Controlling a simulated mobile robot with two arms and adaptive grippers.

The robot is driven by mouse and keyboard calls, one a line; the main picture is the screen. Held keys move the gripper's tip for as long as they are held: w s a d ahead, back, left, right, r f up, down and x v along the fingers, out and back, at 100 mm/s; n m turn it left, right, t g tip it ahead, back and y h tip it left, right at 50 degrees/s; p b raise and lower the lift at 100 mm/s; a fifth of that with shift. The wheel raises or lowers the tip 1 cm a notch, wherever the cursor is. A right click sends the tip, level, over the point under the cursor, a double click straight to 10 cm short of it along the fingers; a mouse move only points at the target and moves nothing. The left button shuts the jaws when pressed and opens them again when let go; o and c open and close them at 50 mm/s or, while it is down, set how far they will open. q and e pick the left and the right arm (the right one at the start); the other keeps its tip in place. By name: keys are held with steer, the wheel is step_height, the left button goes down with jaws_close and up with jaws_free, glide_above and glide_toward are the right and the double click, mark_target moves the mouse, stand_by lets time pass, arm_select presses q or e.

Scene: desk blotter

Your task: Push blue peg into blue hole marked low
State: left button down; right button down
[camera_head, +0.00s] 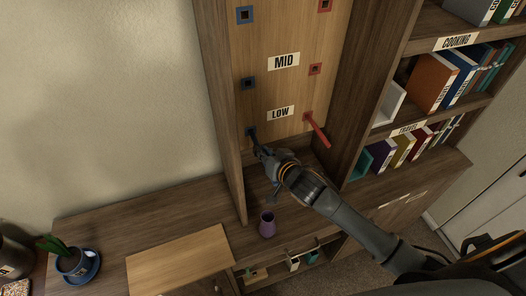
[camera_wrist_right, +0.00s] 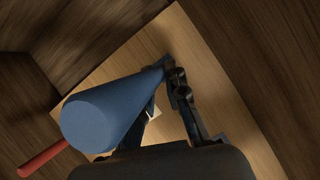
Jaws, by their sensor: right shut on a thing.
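The blue low hole (camera_head: 251,131) is a blue-framed square at the lower left of the wooden board (camera_head: 290,95), beside the LOW label (camera_head: 281,113). My right gripper (camera_head: 259,147) is right in front of it, shut on the blue peg (camera_wrist_right: 110,108). In the head view the peg (camera_head: 254,138) is mostly hidden by the gripper, its far end at the hole. In the wrist view the peg's thick round end faces the camera and its far end meets the board. I cannot tell how deep it sits. My left gripper is not in view.
A red peg (camera_head: 317,130) sticks out of the red hole right of the LOW label. Empty blue and red holes are higher up. A purple vase (camera_head: 267,224) stands on the ledge below my gripper. Bookshelves (camera_head: 405,130) are at the right.

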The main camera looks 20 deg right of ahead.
mark_target(254, 135)
steer(key=shift+p, duration=0.45)
stand_by(0.5)
steer(key=shift+w+a+b, duration=0.15)
steer(key=shift+w+b, duration=0.45)
steer(key=shift+w, duration=2.9)
steer(key=c, duration=1.3)
jaws_free()
steer(key=shift+s, duration=0.1)
steer(key=v, duration=1.1)
steer(key=shift+s+r, duration=0.2)
steer(key=shift+s, duration=0.1)
